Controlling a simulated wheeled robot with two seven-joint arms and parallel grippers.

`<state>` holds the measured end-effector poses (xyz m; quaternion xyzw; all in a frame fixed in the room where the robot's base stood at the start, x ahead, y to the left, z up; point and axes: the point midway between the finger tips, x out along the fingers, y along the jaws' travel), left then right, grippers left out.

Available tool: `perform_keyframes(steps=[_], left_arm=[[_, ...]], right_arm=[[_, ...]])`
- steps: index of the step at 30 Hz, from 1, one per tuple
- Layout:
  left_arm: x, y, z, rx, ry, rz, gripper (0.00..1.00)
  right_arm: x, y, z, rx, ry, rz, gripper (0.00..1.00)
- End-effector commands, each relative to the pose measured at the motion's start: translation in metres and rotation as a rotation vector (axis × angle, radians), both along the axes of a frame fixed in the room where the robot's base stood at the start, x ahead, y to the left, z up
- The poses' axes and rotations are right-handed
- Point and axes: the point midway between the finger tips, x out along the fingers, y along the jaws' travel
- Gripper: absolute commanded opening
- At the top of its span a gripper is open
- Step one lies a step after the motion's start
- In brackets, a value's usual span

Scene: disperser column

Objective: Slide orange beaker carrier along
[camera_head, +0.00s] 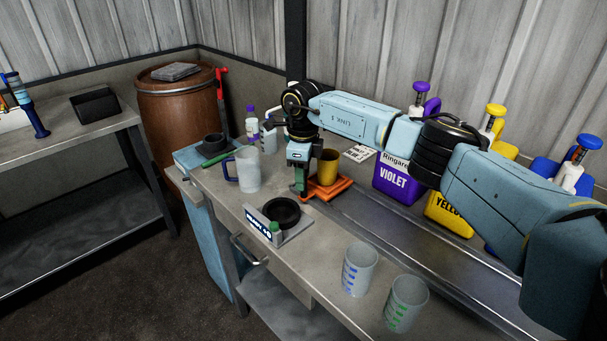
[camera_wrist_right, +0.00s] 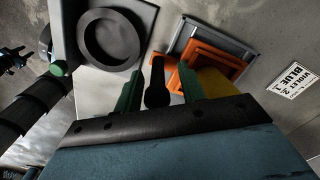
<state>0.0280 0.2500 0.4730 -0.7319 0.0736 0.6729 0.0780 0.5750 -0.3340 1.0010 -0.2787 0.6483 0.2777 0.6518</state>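My right gripper (camera_head: 300,183) points down just left of the carrier. In the right wrist view its green fingers (camera_wrist_right: 158,90) are apart, with a dark handle-like piece (camera_wrist_right: 156,94) between them and gaps visible on both sides. The orange carrier (camera_wrist_right: 215,60) lies just beyond the fingers there, and the yellow beaker (camera_wrist_right: 215,84) is partly hidden by the right finger.
A scale with a black dish (camera_head: 281,212) is close in front of the gripper. A clear jug (camera_head: 248,168) stands to the left. Two beakers (camera_head: 360,268) (camera_head: 405,302) stand near the front edge. Violet (camera_head: 396,182) and yellow (camera_head: 449,214) dispensers line the rail (camera_head: 410,240).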

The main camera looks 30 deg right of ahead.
Motion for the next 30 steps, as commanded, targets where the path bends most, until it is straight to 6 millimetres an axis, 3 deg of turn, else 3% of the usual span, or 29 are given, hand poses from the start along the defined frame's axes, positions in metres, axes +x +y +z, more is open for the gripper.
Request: perform_keyframes(steps=[7, 11, 24, 30], left_arm=[[0.004, 0.0, 0.0, -0.001, -0.006, 0.0, 0.36], [0.004, -0.001, 0.001, -0.001, -0.007, 0.0, 0.36], [0.005, -0.001, 0.002, -0.001, -0.008, 0.0, 0.36], [0.005, -0.001, 0.002, -0.002, -0.009, 0.0, 0.36]], right_arm=[[-0.001, 0.0, 0.0, 0.0, 0.004, 0.001, 0.4], [-0.001, 0.0, 0.011, 0.0, 0.003, 0.002, 0.4], [-0.001, 0.0, 0.104, 0.0, 0.0, 0.0, 0.4], [-0.001, 0.0, 0.128, -0.001, 0.001, 0.0, 0.4]])
